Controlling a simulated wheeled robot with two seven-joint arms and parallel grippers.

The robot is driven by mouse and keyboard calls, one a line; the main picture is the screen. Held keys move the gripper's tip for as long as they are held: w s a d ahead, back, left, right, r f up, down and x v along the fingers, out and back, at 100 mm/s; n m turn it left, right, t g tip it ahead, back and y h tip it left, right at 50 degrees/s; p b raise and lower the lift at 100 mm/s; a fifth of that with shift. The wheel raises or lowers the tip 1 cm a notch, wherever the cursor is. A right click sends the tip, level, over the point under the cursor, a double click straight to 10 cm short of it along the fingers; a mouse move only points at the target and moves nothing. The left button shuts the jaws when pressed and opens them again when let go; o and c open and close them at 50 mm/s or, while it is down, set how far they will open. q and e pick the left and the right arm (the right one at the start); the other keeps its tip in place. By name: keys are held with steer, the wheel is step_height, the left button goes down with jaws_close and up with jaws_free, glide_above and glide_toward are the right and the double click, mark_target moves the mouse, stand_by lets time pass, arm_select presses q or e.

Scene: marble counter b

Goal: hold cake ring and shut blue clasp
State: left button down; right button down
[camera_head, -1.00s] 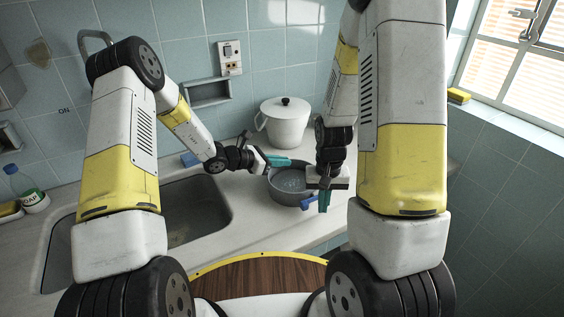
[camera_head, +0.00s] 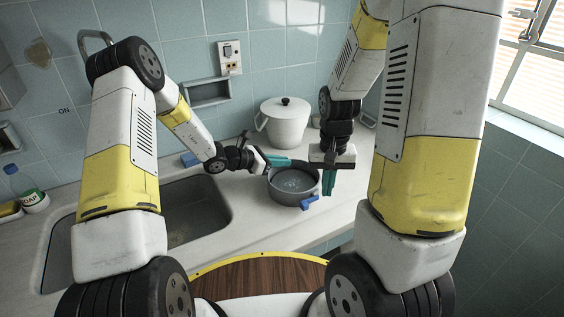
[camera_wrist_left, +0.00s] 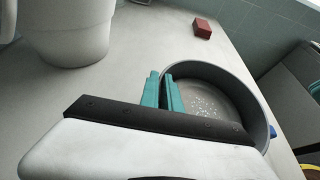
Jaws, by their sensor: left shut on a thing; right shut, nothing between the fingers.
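The grey round cake ring (camera_head: 289,197) stands on the counter, and it also shows in the left wrist view (camera_wrist_left: 252,88). Its blue clasp (camera_head: 309,202) is on the near right side in the head view; only a bit of blue (camera_wrist_left: 272,131) shows at the ring's right edge in the left wrist view. My left gripper (camera_head: 290,163) is shut on the ring's far left wall, with its teal fingers (camera_wrist_left: 163,92) across the rim. My right gripper (camera_head: 328,184) is shut and empty, pointing down just right of the ring, above and apart from the clasp.
A white lidded pot (camera_head: 285,126) stands behind the ring. The sink (camera_head: 200,205) is to the left, with a soap bottle (camera_head: 30,193) beyond it. A red-brown block (camera_wrist_left: 202,30) lies on the counter. Counter right of the ring is clear.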

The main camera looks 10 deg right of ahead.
arm_select(q)
steer(key=c, duration=1.6)
jaws_free()
steer(key=shift+s+a+f, duration=0.1)
steer(key=shift+f, duration=0.15)
steer(key=shift+o, duration=0.5)
steer(key=shift+r, duration=0.15)
